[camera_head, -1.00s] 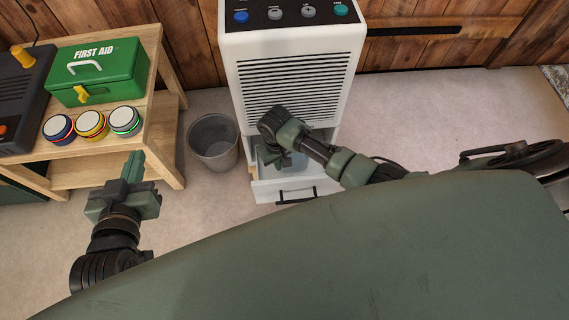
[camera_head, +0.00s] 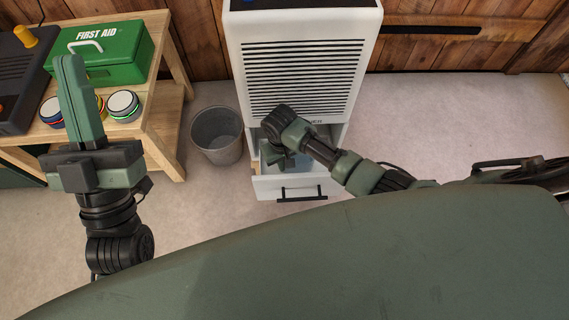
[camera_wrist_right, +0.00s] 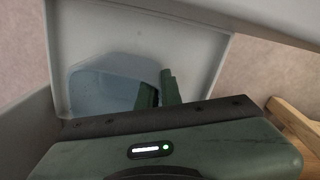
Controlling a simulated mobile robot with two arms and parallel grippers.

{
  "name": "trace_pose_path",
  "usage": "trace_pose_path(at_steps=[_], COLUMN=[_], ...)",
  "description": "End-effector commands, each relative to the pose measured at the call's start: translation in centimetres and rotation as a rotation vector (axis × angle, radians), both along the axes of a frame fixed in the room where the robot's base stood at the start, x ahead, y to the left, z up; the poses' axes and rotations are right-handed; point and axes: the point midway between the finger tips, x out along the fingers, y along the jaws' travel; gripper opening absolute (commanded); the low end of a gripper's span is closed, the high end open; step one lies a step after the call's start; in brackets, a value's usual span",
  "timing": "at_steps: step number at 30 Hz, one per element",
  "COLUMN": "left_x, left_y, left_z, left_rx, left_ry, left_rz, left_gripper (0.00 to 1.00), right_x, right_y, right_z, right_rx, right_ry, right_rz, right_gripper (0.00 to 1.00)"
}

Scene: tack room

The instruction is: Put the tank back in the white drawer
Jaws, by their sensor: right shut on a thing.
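The white drawer (camera_head: 265,188) is pulled out at the bottom of a white dehumidifier-like appliance (camera_head: 300,70). The tank (camera_head: 306,178), pale blue and see-through, sits inside the drawer, mostly hidden by my right arm. In the right wrist view the tank (camera_wrist_right: 100,92) lies within the grey-white drawer walls. My right gripper (camera_head: 272,156) reaches down into the drawer; its green fingers (camera_wrist_right: 160,92) are shut on the tank at its edge. My left gripper (camera_head: 80,62) is empty, its fingers together and pointing up, in front of the wooden table.
A grey bin (camera_head: 216,136) stands on the floor just left of the drawer. The wooden table (camera_head: 160,100) at left holds a green first aid box (camera_head: 110,55) and several round buttons. Floor to the right of the appliance is clear.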

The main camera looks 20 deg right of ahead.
Motion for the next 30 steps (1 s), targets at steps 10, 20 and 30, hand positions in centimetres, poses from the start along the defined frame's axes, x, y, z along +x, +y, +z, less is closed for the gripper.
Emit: trace_pose_path(at_steps=[10, 20, 30], left_x=[-0.1, -0.1, 1.7], left_y=[0.0, 0.0, -0.2], left_z=[0.1, 0.1, -1.4], left_rx=[-0.002, -0.002, 0.034], left_ry=[-0.006, -0.008, 0.118], left_rz=[0.0, 0.0, 0.008], left_gripper=[0.0, 0.0, 0.0], right_x=[0.0, 0.0, 0.0], right_y=[0.0, 0.0, 0.1], right_z=[-0.2, -0.3, 1.3], right_rx=[0.0, 0.0, 0.0], right_ry=[0.0, 0.0, -0.001], right_rz=[0.0, 0.0, 0.0], right_gripper=[0.0, 0.27, 0.27])
